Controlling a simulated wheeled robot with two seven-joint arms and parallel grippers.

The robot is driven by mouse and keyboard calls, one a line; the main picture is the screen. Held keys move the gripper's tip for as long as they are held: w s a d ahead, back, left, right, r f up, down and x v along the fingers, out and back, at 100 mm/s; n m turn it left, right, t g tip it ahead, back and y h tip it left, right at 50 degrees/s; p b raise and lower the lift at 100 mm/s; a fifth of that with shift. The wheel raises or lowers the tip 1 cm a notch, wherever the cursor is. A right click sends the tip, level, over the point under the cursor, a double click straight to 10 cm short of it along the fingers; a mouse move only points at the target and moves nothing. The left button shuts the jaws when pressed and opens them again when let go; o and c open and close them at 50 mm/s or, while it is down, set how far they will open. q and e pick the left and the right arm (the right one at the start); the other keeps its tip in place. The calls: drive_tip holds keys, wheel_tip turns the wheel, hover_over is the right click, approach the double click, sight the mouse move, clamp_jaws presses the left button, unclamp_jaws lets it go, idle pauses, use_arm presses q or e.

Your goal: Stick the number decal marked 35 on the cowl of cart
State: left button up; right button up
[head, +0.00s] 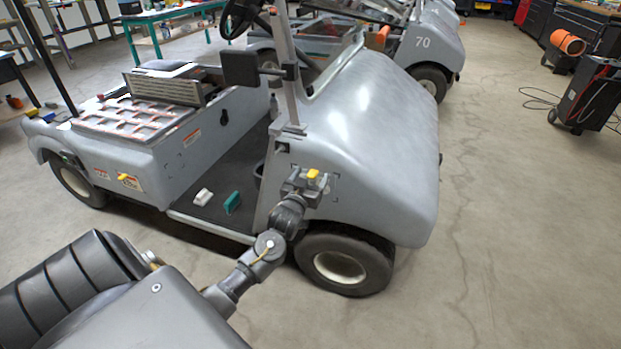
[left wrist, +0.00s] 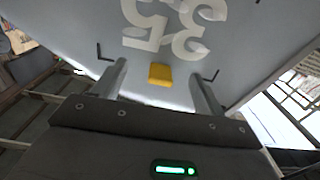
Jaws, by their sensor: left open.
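The grey cart's cowl (head: 372,125) is in the middle of the head view. My left gripper (head: 308,182) is at the cowl's near side, above the front wheel. In the left wrist view the white decal digits 35 (left wrist: 175,25) show upside down against the grey cowl, with paler patches on them. A yellow tab (left wrist: 160,74) lies below the digits, between the spread fingers of the left gripper (left wrist: 158,71), which look apart from it. The tab also shows in the head view (head: 313,174). Dark corner marks flank the fingers. My right gripper is out of view.
A white block (head: 203,195) and a teal tool (head: 232,202) lie on the cart's floor. The front wheel (head: 343,265) is just below my left gripper. Another cart marked 70 (head: 432,50) stands behind.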

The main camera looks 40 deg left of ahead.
use_arm(q)
drive_tip(key=shift+p+v, duration=0.85)
drive_tip(key=shift+v, duration=0.25)
drive_tip(key=p+v, duration=0.2)
drive_tip(key=v, duration=0.2)
drive_tip(key=shift+s+d+p, duration=0.15)
drive_tip(key=shift+s+p, duration=0.2)
drive_tip(key=shift+p, duration=0.05)
drive_tip(key=v, duration=1)
drive_tip(key=shift+s+d, duration=0.2)
drive_tip(key=shift+s, duration=0.2)
